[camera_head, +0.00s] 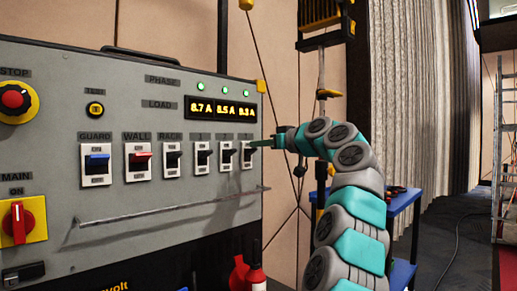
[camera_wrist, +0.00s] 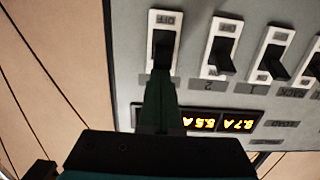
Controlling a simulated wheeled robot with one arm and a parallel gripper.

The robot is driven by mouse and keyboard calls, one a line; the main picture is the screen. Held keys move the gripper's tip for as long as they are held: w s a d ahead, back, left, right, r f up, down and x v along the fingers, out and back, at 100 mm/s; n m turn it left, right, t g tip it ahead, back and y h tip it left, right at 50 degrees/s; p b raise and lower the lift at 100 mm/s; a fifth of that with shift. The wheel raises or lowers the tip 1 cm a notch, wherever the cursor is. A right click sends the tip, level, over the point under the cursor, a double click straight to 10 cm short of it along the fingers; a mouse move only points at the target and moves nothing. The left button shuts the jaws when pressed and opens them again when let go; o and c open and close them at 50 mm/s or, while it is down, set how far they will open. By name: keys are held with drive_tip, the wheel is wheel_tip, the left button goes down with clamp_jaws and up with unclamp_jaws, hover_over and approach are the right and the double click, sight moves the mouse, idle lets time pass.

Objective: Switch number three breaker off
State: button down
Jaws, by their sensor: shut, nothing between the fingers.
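The number three breaker (camera_head: 248,157) is the rightmost switch of the row on the grey panel, a white plate with a black lever. In the wrist view, which looks upside down, its plate (camera_wrist: 155,23) has an OFF mark at the picture's top. My gripper (camera_head: 258,143) is shut and empty, its tip at this breaker's upper part. In the wrist view the tip (camera_wrist: 161,82) overlaps the lever's near end and hides the label; I cannot tell whether it touches. The lever's exact position is unclear. Breaker two (camera_head: 226,155) is directly left.
The display (camera_head: 220,108) reads 8.7 A, 8.5 A, 8.3 A, with three green lights above. Other switches (camera_head: 140,160) stand to the left. A rail (camera_head: 165,208) runs below the row. A blue cart (camera_head: 402,215) stands behind my arm.

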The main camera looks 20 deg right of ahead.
sight(255, 151)
drive_tip(key=shift+s+f+t+b, duration=0.15)
drive_tip(key=shift+f+t+b, duration=0.3)
drive_tip(key=shift+b, duration=0.95)
drive_tip(key=f+t+y+b, duration=0.1)
drive_tip(key=t+b, duration=0.1)
drive_tip(key=b, duration=0.3)
drive_tip(key=shift+s+f, duration=0.1)
drive_tip(key=shift+f, duration=0.15)
drive_tip(key=shift+s+d+f+t+y+b, duration=0.15)
drive_tip(key=shift+t+y+b, duration=0.3)
drive_tip(key=shift+b, duration=0.65)
drive_tip(key=shift+d+f+t+b, duration=0.1)
drive_tip(key=shift+f+t+b, duration=0.25)
drive_tip(key=shift+b, duration=0.4)
drive_tip(key=shift+r, duration=0.2)
drive_tip(key=shift+s+r, duration=0.15)
